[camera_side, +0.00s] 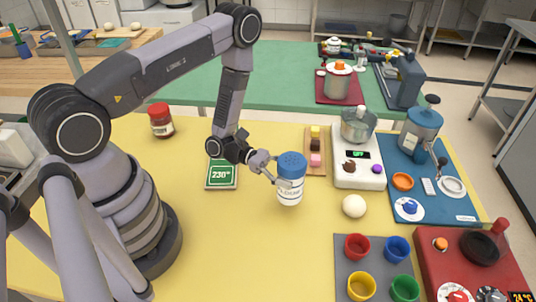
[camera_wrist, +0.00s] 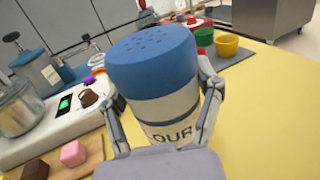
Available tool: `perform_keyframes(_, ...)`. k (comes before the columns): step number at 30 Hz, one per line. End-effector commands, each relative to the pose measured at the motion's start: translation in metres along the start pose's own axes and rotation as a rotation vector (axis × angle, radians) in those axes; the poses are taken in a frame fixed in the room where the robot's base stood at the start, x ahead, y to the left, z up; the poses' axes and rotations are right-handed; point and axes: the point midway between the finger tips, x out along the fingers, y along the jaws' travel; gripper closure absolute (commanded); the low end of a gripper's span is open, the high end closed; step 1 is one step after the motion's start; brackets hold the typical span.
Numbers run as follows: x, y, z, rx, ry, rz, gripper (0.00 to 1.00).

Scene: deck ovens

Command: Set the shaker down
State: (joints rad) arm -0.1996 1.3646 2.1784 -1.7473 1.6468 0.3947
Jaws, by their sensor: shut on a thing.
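The shaker (camera_side: 290,183) is a white cylinder with a blue perforated lid and a dark label band. My gripper (camera_side: 270,174) is shut on its sides. The shaker looks close to upright over the yellow tabletop (camera_side: 220,260); whether its base touches the table I cannot tell. In the wrist view the shaker (camera_wrist: 155,85) fills the middle, with part of the word "FLOUR" readable. The gripper's fingers (camera_wrist: 162,105) press on both sides of it.
A white scale (camera_side: 357,170), a dough ball (camera_side: 354,206) and a wooden board with small blocks (camera_side: 316,170) stand to the right. A green 230° sign (camera_side: 222,173) lies left. Coloured cups (camera_side: 357,247) sit front right. The front-middle table is clear.

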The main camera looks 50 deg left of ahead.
Motion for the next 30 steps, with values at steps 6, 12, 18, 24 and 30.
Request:
perform_keyframes(6,0.000,-0.001,-0.029,0.000,-0.001,0.000,0.75)
perform_keyframes(12,0.000,0.000,-0.030,0.001,-0.001,0.000,0.75)
perform_keyframes(18,0.000,0.000,-0.034,0.001,-0.001,0.000,0.75)
perform_keyframes(24,0.000,0.000,-0.034,0.001,0.000,0.000,0.10)
perform_keyframes(30,0.000,0.000,-0.034,0.001,0.000,0.000,0.09)
